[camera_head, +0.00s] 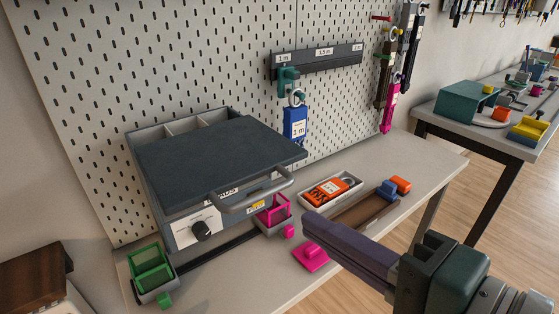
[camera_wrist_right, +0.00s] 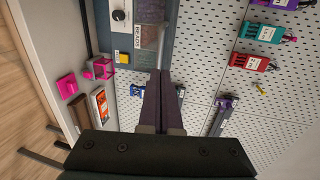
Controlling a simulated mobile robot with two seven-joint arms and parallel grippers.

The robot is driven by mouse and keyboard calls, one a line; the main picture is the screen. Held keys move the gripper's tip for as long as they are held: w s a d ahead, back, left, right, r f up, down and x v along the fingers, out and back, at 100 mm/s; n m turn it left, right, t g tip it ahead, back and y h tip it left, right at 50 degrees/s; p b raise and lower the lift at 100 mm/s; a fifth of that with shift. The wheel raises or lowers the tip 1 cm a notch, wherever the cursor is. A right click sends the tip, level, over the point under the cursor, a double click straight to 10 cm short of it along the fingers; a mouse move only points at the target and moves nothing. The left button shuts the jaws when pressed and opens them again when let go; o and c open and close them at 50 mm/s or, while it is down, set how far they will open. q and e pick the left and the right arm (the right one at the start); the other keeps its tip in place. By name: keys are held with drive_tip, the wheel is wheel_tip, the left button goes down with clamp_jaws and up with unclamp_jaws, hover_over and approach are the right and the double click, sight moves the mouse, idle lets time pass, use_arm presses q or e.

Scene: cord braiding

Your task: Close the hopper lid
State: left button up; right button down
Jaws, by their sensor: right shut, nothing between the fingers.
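The hopper (camera_head: 180,236) is a grey box against the pegboard, with a dark knob on its front. Its dark flat lid (camera_head: 215,155) lies over most of the top. Divided compartments (camera_head: 185,125) show uncovered along the back edge. A grey bar handle (camera_head: 255,198) sticks out at the lid's front. My right gripper (camera_head: 308,221) is shut and empty, to the right of and in front of the handle, apart from it in the head view. In the wrist view its fingers (camera_wrist_right: 160,76) point toward the hopper front (camera_wrist_right: 122,40). My left gripper is not in view.
A green bin (camera_head: 152,268) and a pink bin (camera_head: 274,210) stand by the hopper front. A pink block (camera_head: 311,257) and a tray with an orange item (camera_head: 331,190) lie on the bench. A blue tag (camera_head: 295,125) hangs on the pegboard. A second table (camera_head: 490,135) stands at right.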

sight(265, 197)
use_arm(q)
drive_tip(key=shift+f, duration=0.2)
use_arm(e)
drive_tip(key=x, duration=0.7)
